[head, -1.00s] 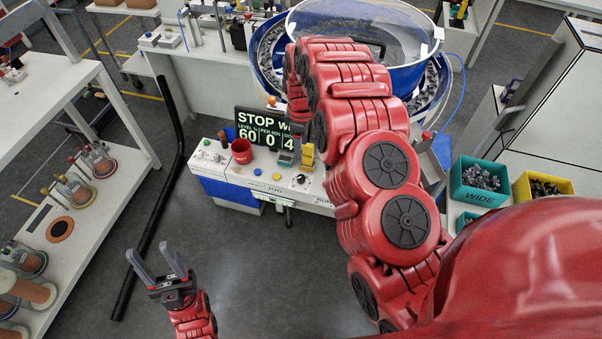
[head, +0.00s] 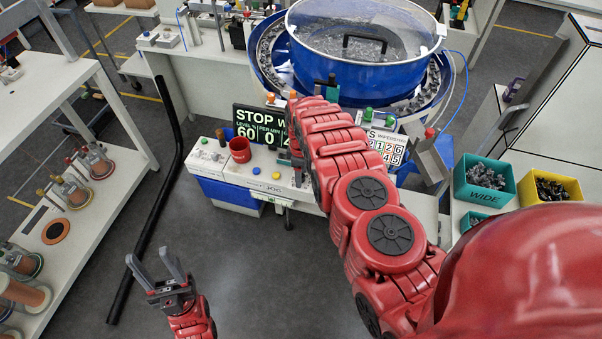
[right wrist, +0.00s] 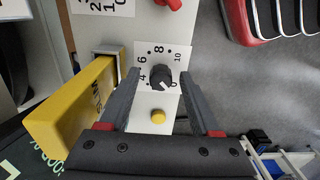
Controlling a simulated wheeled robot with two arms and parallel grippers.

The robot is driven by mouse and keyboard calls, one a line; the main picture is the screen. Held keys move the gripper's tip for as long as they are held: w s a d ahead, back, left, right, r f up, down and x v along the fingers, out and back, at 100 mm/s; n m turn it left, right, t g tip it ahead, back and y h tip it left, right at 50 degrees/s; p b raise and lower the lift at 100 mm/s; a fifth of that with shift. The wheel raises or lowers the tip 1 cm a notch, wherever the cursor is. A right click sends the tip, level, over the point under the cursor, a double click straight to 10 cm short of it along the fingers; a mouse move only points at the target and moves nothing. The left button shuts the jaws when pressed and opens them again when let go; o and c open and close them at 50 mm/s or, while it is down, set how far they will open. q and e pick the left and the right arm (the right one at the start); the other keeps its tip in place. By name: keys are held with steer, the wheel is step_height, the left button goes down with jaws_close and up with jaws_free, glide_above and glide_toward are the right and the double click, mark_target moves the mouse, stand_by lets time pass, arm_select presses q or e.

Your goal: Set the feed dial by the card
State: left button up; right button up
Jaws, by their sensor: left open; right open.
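The feed dial (right wrist: 160,78) is a black knob on a white numbered plate in the right wrist view. Its pale mark points to the lower right, near the figure at the scale's end. My right gripper (right wrist: 160,72) is open, one finger on each side of the dial; contact cannot be told. In the head view my arm hides the dial. A white card (head: 388,148) with printed figures stands behind my right arm, partly covered. A figured white sheet (right wrist: 100,5) shows in the right wrist view. My left gripper (head: 155,263) is open and empty above the floor.
A yellow block (right wrist: 75,108) stands left of the dial and a yellow button (right wrist: 158,116) is below it. The blue feeder bowl (head: 360,70) is behind. Parts bins (head: 485,200) stand right.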

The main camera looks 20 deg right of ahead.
steer(key=shift+f, duration=0.4)
steer(key=shift+c, duration=0.3)
jaws_close()
